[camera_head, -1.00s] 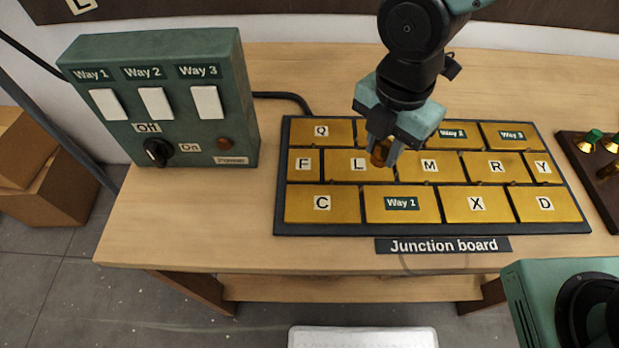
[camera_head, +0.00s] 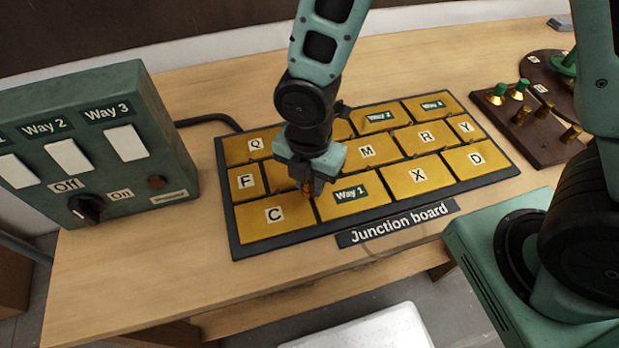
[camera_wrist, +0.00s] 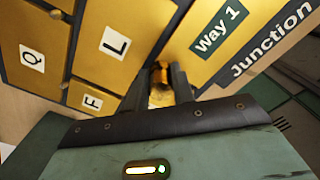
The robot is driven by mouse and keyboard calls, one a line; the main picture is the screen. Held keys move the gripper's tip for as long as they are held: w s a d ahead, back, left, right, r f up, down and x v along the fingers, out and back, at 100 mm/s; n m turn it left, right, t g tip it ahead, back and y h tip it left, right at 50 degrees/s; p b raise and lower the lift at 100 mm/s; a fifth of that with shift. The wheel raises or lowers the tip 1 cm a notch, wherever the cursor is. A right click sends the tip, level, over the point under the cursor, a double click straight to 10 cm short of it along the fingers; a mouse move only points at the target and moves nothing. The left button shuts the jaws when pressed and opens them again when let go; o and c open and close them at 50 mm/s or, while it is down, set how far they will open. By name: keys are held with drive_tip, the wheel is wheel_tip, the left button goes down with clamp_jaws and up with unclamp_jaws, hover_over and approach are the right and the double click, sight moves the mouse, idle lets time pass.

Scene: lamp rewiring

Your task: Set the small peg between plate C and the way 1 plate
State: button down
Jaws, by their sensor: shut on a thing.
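My gripper (camera_head: 309,188) is shut on a small brass peg (camera_head: 308,192), which also shows between the fingers in the wrist view (camera_wrist: 161,90). The peg is at the top end of the seam between plate C (camera_head: 265,223) and the way 1 plate (camera_head: 362,201). Its lower end is partly hidden by the fingers, so I cannot tell whether it is in the seam or just above it. In the wrist view the way 1 plate (camera_wrist: 215,50) lies right of the peg; plate C is hidden behind my gripper.
Plates F (camera_head: 244,181), M (camera_head: 367,152) and X (camera_head: 418,177) lie around on the junction board. The switch box (camera_head: 110,160) stands at left. A dark rack with pegs (camera_head: 520,120) is at right. The bench front left is clear.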

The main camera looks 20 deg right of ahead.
drive_tip(key=shift+f, duration=0.1)
drive_tip(key=c, duration=1.2)
unclamp_jaws()
drive_tip(key=shift+o, duration=0.2)
wheel_tip(320, 180, up, 12)
drive_tip(key=s+d+r+m, duration=0.1)
drive_tip(key=s+r+m, duration=0.1)
drive_tip(key=s+m, duration=0.3)
drive_tip(key=s+d+r+m, duration=0.2)
drive_tip(key=s+m, duration=0.3)
drive_tip(key=m, duration=0.9)
drive_tip(key=shift+s+d+r+m+y+p, duration=0.2)
drive_tip(key=shift+r+m+y+p, duration=0.1)
drive_tip(key=shift+r+p, duration=0.2)
drive_tip(key=shift+w, duration=0.1)
